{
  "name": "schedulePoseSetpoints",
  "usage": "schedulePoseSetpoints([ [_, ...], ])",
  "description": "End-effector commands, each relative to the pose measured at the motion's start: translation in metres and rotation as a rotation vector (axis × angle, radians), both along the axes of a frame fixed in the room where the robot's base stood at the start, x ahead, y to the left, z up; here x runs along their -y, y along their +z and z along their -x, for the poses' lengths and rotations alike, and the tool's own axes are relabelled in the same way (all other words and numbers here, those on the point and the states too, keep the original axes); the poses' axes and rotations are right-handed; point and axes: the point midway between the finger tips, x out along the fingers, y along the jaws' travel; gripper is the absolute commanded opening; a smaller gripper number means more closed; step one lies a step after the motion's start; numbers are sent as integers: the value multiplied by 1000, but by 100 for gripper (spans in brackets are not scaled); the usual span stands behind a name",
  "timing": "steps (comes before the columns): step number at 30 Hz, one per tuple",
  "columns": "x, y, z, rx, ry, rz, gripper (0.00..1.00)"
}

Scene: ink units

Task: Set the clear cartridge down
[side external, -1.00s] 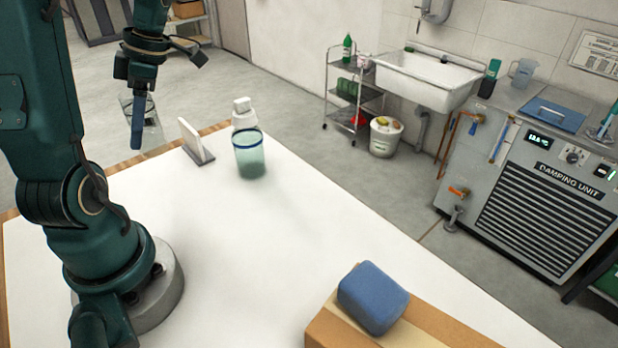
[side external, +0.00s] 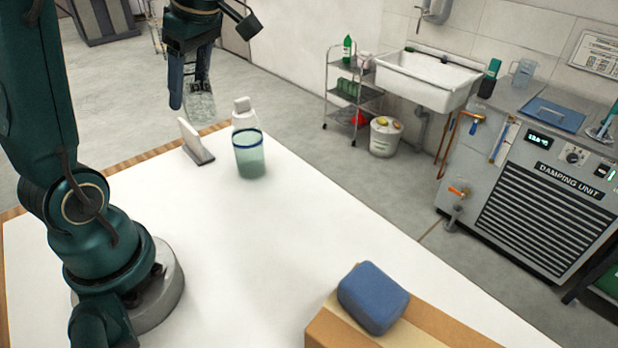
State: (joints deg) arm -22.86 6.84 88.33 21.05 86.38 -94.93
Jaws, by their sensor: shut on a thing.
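The clear cartridge (side external: 201,104) is a see-through, faintly patterned piece that hangs from my gripper (side external: 189,84) at the upper left. My gripper is shut on it, with a blue finger on its left side. The cartridge is above the far end of the white table (side external: 250,240), in the picture just over a small upright white plate on a grey foot (side external: 196,143). Its lower edge looks clear of the table; its exact height is hard to tell.
A clear jar with a blue band and greenish liquid (side external: 249,160) stands right of the plate, with a white-capped bottle (side external: 243,108) behind it. A blue block (side external: 373,298) rests on a cardboard box (side external: 335,328) at the front. The table's middle is bare.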

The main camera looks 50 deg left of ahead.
Motion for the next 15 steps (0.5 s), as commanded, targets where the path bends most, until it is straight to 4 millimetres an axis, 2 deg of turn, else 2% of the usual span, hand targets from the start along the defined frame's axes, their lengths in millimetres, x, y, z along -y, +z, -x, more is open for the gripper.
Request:
schedulePoseSetpoints([
  [3,31,0,-25,3,-280,-2,0],
  [6,54,1,-39,2,-471,-7,0],
  [15,105,2,-61,0,-849,-25,0],
])
